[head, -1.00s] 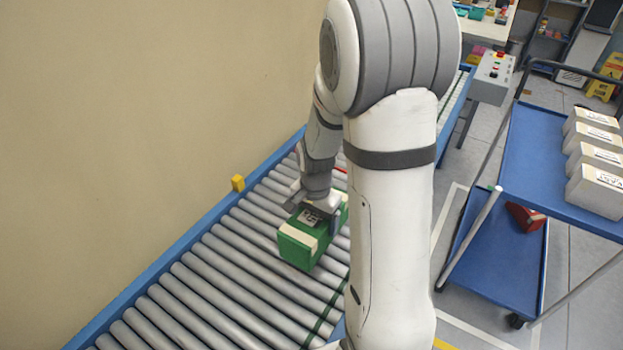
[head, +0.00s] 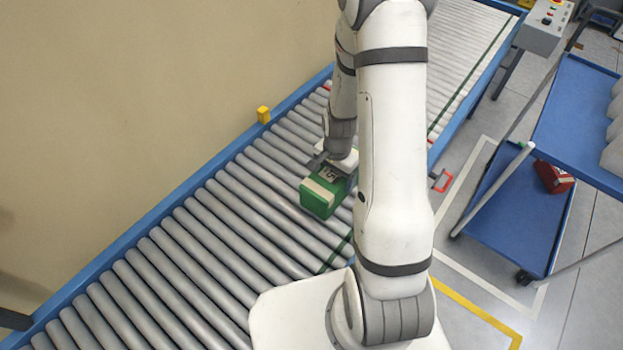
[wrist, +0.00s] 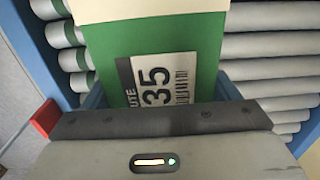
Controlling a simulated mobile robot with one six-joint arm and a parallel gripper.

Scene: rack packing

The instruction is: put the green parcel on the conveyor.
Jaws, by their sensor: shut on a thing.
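The green parcel (head: 319,198) has a pale band and a white label. It is at the roller conveyor (head: 205,235), low over or on the rollers; I cannot tell whether it touches them. My gripper (head: 336,166) is shut on the parcel from above, and my arm hides part of its far side. In the wrist view the parcel (wrist: 203,52) fills the middle, with a label reading "35" facing up, and rollers show on both sides of it.
A yellow block (head: 263,115) sits on the conveyor's blue far rail. A blue cart (head: 512,215) stands at the right with a red box (head: 553,177) on its lower shelf. A control box (head: 545,27) is at the upper right. The rollers left of the parcel are clear.

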